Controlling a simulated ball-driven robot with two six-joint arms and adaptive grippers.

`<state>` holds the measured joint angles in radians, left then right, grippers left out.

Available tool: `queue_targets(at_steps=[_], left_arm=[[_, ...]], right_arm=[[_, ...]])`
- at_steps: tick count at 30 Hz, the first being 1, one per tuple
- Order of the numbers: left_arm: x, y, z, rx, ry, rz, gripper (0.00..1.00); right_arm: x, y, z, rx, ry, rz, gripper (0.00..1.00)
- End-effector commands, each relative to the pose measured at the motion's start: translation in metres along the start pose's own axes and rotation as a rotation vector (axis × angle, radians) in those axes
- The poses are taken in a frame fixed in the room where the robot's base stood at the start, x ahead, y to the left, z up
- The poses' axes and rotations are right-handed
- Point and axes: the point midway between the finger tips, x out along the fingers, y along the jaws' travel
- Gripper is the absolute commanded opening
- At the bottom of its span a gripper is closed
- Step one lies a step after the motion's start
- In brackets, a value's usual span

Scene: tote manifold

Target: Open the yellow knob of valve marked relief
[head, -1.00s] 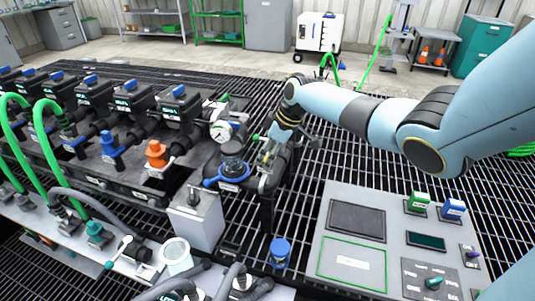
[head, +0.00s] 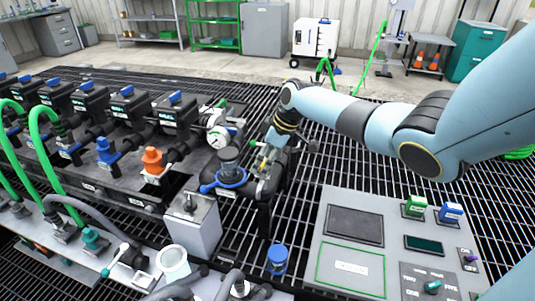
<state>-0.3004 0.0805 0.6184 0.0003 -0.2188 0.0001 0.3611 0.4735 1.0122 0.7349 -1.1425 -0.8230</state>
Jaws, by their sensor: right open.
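The valve assembly (head: 229,168) with a dark body and a blue ring handle stands at the end of the black manifold. A small yellow part (head: 263,163), perhaps the yellow knob, shows at its right side. The relief marking is too small to read. My right gripper (head: 266,152) points down at this right side, with its fingers close to the yellow part. It is open; I cannot tell whether it touches the part. The fingers partly hide the valve there. My left gripper is not in view.
A round gauge (head: 218,137) stands just left of my right gripper. An orange valve (head: 153,160) and a blue valve (head: 107,150) are farther left. A grey control panel (head: 322,232) is at the lower right, and a blue-capped cup (head: 277,258) stands in front.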

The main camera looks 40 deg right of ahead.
Motion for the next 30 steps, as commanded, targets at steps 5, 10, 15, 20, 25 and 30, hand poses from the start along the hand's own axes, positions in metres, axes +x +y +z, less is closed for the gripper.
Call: queue_targets(at_steps=[5,10,15,20,25,30], left_arm=[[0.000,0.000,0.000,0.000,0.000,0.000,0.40],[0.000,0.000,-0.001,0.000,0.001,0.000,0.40],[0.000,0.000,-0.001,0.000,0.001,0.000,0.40],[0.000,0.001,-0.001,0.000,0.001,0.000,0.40],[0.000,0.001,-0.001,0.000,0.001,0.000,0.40],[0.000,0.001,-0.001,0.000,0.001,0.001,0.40]], right_arm=[[-0.020,0.002,0.001,-0.003,0.000,0.005,0.67],[-0.059,0.002,0.001,-0.006,-0.001,0.005,0.67],[-0.094,0.001,0.001,-0.005,-0.002,0.004,0.67],[-0.113,0.001,0.001,-0.002,-0.001,0.002,0.67],[-0.119,0.000,0.000,-0.002,-0.001,0.001,0.67],[-0.119,0.000,0.000,-0.001,-0.001,0.000,0.67]])
